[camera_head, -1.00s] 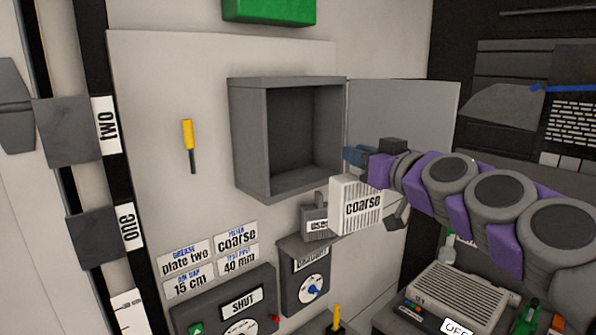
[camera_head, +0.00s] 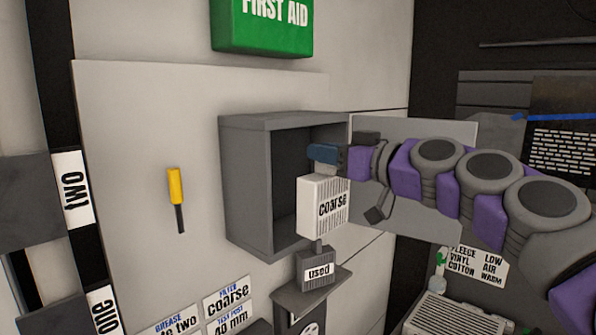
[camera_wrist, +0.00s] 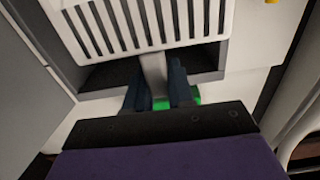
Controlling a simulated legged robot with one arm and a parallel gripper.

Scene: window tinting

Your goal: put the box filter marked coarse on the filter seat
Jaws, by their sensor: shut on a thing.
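The white box filter marked coarse (camera_head: 323,207) has a slatted face and hangs upright below my gripper (camera_head: 322,155), in front of the opening of the grey wall housing (camera_head: 246,185). My gripper is shut on the filter's tab. In the wrist view my gripper (camera_wrist: 160,92) has its blue fingers closed around that tab, and the slatted filter (camera_wrist: 140,25) fills the top. The filter and arm hide much of the housing's inside, so I cannot see a seat in it.
The housing's door (camera_head: 430,150) is open to the right, behind my arm. A green first aid box (camera_head: 262,25) is above, and a yellow-handled tool (camera_head: 176,190) hangs left.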

